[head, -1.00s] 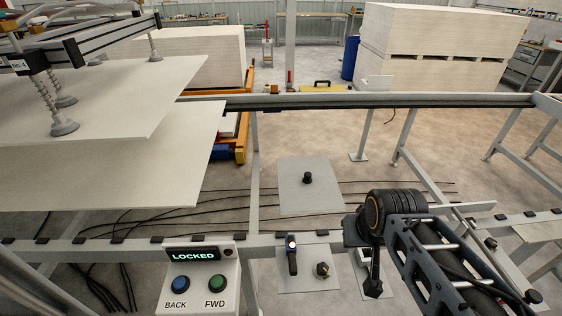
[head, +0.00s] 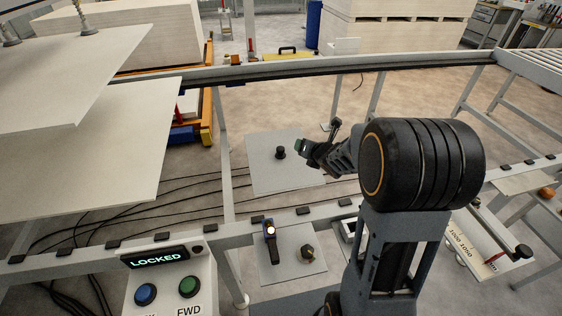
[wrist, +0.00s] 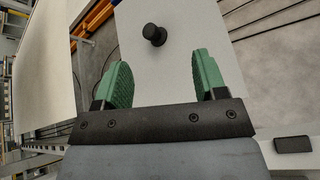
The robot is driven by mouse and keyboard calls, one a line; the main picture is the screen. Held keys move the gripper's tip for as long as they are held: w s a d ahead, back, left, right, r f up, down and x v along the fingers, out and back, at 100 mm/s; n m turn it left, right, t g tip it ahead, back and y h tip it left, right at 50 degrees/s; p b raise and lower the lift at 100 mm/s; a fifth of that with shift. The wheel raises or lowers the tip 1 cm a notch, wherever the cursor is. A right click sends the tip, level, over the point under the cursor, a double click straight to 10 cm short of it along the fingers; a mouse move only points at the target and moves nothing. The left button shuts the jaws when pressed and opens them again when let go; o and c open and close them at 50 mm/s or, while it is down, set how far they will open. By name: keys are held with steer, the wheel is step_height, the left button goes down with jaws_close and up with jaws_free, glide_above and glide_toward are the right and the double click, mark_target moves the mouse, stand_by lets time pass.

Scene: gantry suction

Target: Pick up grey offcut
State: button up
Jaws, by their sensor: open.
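The grey offcut (head: 262,172) is a flat square sheet with a black knob (head: 280,153) near its middle, lying beyond the near rail. In the wrist view the offcut (wrist: 172,72) fills the space between and beyond my fingers, and the knob (wrist: 154,34) stands ahead of the fingertips, roughly between their lines. My gripper (head: 303,146) reaches over the sheet's right side, close to the knob but apart from it. In the wrist view my gripper (wrist: 164,72) shows two green pads spread wide with nothing between them.
A control box (head: 168,285) reading LOCKED stands at the near left. Large pale sheets (head: 85,150) overhang at left. A frame rail (head: 330,68) crosses behind, and black cables run across the floor.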

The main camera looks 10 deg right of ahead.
mark_target(282, 149)
steer(key=f+n+y, duration=0.1)
steer(key=n, duration=0.1)
steer(key=w+a+f+n+y, duration=0.1)
steer(key=f+n, duration=0.1)
steer(key=n, duration=0.1)
steer(key=f+n+y+b, duration=0.1)
steer(key=f+n, duration=0.1)
steer(key=shift+w+a+n, duration=0.2)
steer(key=shift+a+n, duration=0.05)
steer(key=shift+n, duration=0.05)
steer(key=shift+w+a+f+n+y, duration=0.15)
steer(key=shift+f+n+y, duration=0.15)
steer(key=shift+n, duration=0.1)
steer(key=p+x, duration=0.1)
steer(key=x, duration=0.7)
steer(key=shift+a+r, duration=0.1)
steer(key=shift+p+x, duration=0.9)
steer(key=shift+x, duration=1.9)
jaws_close()
steer(key=shift+w+r, duration=0.1)
steer(key=shift+r, duration=0.05)
